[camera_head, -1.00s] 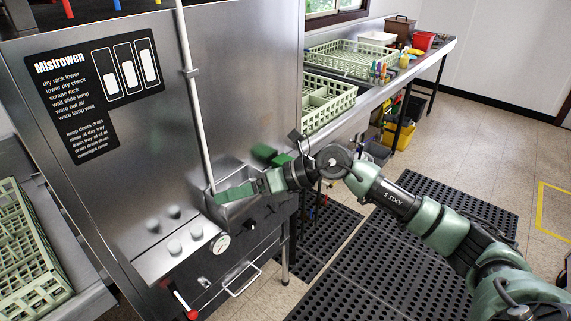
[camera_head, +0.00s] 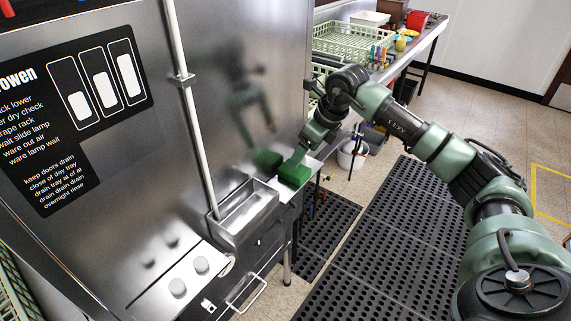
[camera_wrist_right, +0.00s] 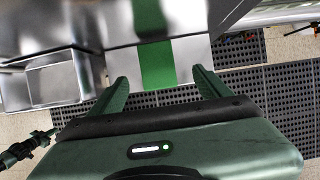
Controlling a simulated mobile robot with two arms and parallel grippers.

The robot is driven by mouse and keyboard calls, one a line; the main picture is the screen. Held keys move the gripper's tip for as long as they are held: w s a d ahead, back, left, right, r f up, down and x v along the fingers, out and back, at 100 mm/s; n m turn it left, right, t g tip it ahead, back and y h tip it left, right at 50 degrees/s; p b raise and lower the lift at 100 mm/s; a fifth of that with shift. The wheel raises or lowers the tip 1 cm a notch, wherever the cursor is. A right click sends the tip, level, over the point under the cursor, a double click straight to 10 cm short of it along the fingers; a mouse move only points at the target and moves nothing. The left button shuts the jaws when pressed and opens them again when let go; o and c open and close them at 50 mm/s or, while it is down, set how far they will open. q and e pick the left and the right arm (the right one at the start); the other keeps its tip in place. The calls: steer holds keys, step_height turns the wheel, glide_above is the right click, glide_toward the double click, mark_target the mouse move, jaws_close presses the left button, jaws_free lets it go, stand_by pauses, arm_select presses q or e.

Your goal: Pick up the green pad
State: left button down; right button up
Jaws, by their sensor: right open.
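The green pad (camera_head: 294,174) lies on a small light ledge against the steel machine's side, just right of a metal trough. My right gripper (camera_head: 301,153) points down just above the pad. In the right wrist view, the pad (camera_wrist_right: 157,66) lies ahead between the two spread green fingers of my right gripper (camera_wrist_right: 160,74). The gripper is open, with nothing between its fingers that I can see held. A green reflection of the pad shows in the steel beyond it. My left gripper is not in view.
The steel machine (camera_head: 240,90) stands close behind the pad, with a white vertical pipe (camera_head: 190,120) and an open metal trough (camera_head: 245,210) to the left. A counter with green racks (camera_head: 350,42) is behind. Black perforated mats (camera_head: 375,240) cover the floor at right.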

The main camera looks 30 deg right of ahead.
mark_target(298, 177)
steer(key=shift+a+f, duration=0.1)
steer(key=shift+f, duration=0.25)
steer(key=shift+a+p+x, duration=0.2)
steer(key=shift+p+x, duration=0.75)
steer(key=shift+x, duration=0.15)
steer(key=p+x, duration=0.1)
steer(key=x, duration=0.2)
steer(key=shift+w+f, duration=0.15)
steer(key=shift+f, duration=0.3)
steer(key=c, duration=1.4)
steer(key=shift+c, duration=0.7)
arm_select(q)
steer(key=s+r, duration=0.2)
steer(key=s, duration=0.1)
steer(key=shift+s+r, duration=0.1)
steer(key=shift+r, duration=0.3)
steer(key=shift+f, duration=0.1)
